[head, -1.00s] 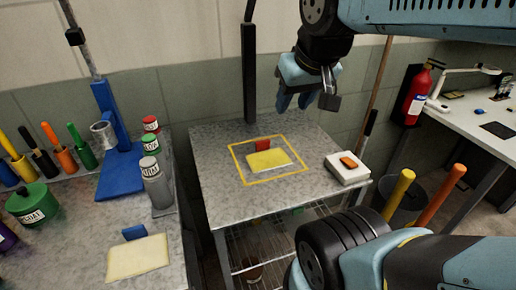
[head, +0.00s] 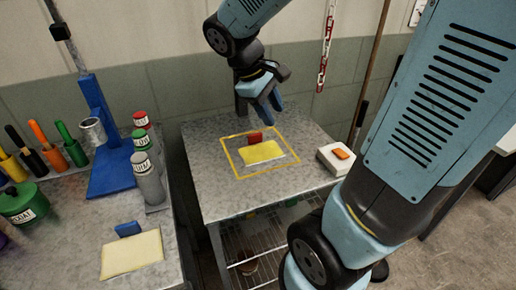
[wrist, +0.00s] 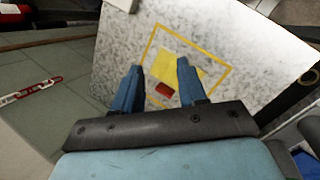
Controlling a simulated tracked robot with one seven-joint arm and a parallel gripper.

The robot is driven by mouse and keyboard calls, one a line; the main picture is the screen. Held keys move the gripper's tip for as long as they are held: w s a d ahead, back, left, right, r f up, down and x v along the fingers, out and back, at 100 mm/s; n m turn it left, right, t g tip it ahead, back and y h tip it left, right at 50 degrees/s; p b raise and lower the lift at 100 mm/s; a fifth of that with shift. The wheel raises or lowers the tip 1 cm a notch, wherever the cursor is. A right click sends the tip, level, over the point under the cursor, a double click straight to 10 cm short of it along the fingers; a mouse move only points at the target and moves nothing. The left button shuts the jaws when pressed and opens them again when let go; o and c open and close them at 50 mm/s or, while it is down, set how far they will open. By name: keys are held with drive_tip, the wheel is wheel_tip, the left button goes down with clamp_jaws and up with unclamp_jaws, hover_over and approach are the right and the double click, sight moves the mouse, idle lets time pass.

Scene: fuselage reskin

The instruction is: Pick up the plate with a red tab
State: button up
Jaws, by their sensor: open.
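The yellow plate with a red tab (head: 262,152) lies flat inside a yellow outlined square on the grey metal table (head: 212,187). Its red tab (head: 255,137) stands up at its back edge. My gripper (head: 262,112) is open and empty above the back of this table, apart from the plate. In the wrist view the plate (wrist: 182,62) and red tab (wrist: 165,90) show beyond and between the two blue fingers (wrist: 160,88). A second yellow plate (head: 131,254) with a blue tab (head: 128,229) lies on the left bench.
A white block with an orange piece (head: 340,157) sits at the table's right edge. The left bench holds a blue stand (head: 100,125), grey bottles (head: 148,178), a green pot (head: 24,203) and several coloured-handled tools. A red-and-white chain (head: 326,55) hangs on the wall.

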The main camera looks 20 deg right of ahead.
drive_tip(key=w+a+f+n+g+h, duration=0.1)
drive_tip(key=w+a+f+n+h, duration=0.1)
drive_tip(key=w+f+n+h, duration=0.35)
drive_tip(key=n+t+h, duration=0.1)
drive_tip(key=n+h, duration=0.2)
drive_tip(key=n, duration=0.2)
approach(257, 142)
drive_tip(key=d+r, duration=0.2)
drive_tip(key=d, duration=0.1)
drive_tip(key=shift+s+d+r, duration=0.1)
drive_tip(key=shift+s+d, duration=0.1)
drive_tip(key=shift+d, duration=0.05)
drive_tip(key=shift+w+a+f+n, duration=0.25)
drive_tip(key=shift+w+f+n, duration=0.1)
drive_tip(key=shift+f, duration=0.1)
drive_tip(key=shift+d+f+t, duration=0.25)
drive_tip(key=shift+d+t, duration=0.05)
drive_tip(key=shift+f+x, duration=0.2)
drive_tip(key=shift+x, duration=3.15)
drive_tip(key=shift+a, duration=0.1)
drive_tip(key=shift+c, duration=0.2)
clamp_jaws()
